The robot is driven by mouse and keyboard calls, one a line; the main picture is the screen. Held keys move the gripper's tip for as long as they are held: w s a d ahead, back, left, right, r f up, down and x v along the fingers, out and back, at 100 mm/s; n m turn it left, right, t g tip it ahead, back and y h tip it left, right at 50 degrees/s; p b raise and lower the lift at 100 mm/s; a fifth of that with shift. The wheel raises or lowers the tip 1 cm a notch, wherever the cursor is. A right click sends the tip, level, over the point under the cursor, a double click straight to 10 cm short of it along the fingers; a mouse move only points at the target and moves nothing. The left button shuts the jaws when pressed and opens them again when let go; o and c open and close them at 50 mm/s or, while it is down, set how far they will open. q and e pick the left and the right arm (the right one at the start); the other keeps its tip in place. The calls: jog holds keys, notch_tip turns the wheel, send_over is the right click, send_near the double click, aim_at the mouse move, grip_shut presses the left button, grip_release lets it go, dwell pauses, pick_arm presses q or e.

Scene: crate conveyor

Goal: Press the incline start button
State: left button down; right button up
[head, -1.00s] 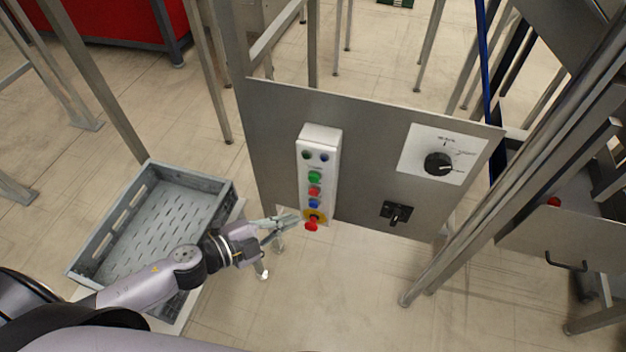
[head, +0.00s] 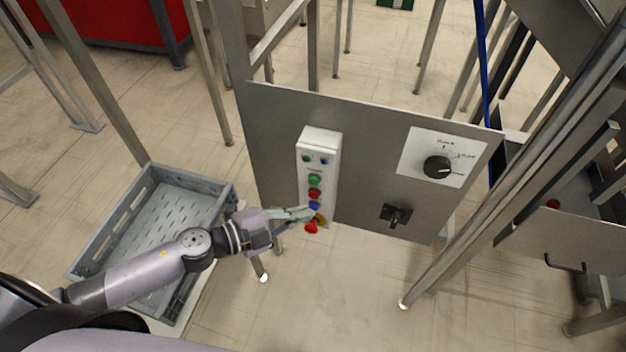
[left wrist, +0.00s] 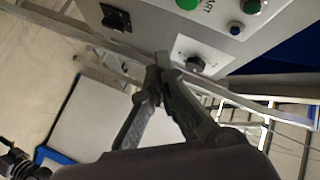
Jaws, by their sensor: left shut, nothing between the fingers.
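The white button box (head: 331,150) is mounted on a grey metal panel (head: 270,130). It carries a green button (head: 314,180), a red button (head: 314,193), a blue button (head: 314,205), two small buttons at the top and a red mushroom knob (head: 311,228) at the bottom. My left gripper (head: 312,214) is shut and empty, in front of the box's lower end, partly covering the yellow base of the red knob. I cannot tell whether it touches. In the left wrist view the shut fingertips (left wrist: 162,64) point toward the panel. My right gripper is out of view.
A black rotary knob (head: 437,167) on a white plate and a black switch (head: 397,215) sit on the panel's right part. A grey crate (head: 80,262) stands at the lower left, beneath my left arm. Metal posts (head: 440,262) rise at the right.

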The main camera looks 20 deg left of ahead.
aim_at(313, 182)
pick_arm(q)
jog(key=shift+w+d+p, duration=0.1)
jog(key=shift+w+p, duration=0.35)
jog(key=shift+w, duration=2.2)
jog(key=shift+w, duration=0.1)
jog(key=shift+w, duration=0.3)
jog(key=shift+w+p, duration=0.35)
jog(key=shift+w, duration=0.1)
jog(key=shift+s, duration=0.85)
